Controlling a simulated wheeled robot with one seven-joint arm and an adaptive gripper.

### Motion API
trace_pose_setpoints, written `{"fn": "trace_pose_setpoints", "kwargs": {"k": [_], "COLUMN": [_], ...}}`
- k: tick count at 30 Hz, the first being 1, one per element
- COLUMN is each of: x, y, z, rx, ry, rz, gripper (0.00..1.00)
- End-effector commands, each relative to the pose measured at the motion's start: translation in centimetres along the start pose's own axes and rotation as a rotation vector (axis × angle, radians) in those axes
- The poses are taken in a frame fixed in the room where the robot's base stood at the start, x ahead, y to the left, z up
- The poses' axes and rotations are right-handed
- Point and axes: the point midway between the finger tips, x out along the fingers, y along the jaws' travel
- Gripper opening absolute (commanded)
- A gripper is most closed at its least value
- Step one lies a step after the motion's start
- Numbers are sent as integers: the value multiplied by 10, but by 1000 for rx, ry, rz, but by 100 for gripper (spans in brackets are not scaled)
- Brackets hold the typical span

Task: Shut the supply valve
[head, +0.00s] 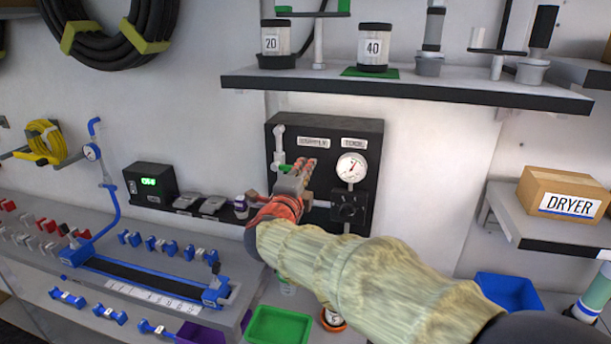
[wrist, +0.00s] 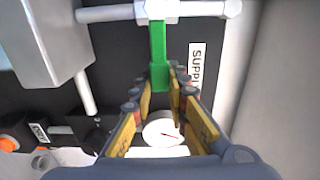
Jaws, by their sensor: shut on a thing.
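The supply valve is on the black wall panel (head: 285,128), beside a label reading SUPPLY (wrist: 195,65). Its green lever (wrist: 158,40) comes off a white pipe (wrist: 200,9) and stands crosswise to it in the wrist view. In the head view only a bit of the green lever (head: 284,168) shows, mostly hidden by my gripper. My gripper (head: 298,172) reaches the panel from the front right. Its fingertips (wrist: 160,80) are closed around the lever's free end.
A round gauge (head: 352,167) and a black knob box (head: 347,206) sit on the panel right of my gripper. A shelf (head: 430,88) with canisters hangs above. A bench with a blue fixture (head: 145,270) is at left, a green bin (head: 277,325) below.

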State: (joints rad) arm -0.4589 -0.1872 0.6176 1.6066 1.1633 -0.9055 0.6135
Motion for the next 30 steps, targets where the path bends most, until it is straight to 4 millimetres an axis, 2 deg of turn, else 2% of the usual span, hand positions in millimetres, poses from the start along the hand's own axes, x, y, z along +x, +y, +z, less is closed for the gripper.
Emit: {"fn": "trace_pose_setpoints", "kwargs": {"k": [13,14,15,24,30], "x": [0,0,0,0,0], "y": [4,4,4,2,2], "z": [0,0,0,0,0], "rx": [10,10,10,10,10], "ry": [0,0,0,0,0], "rz": [5,5,5,3,2], "gripper": [0,16,18,35,35]}}
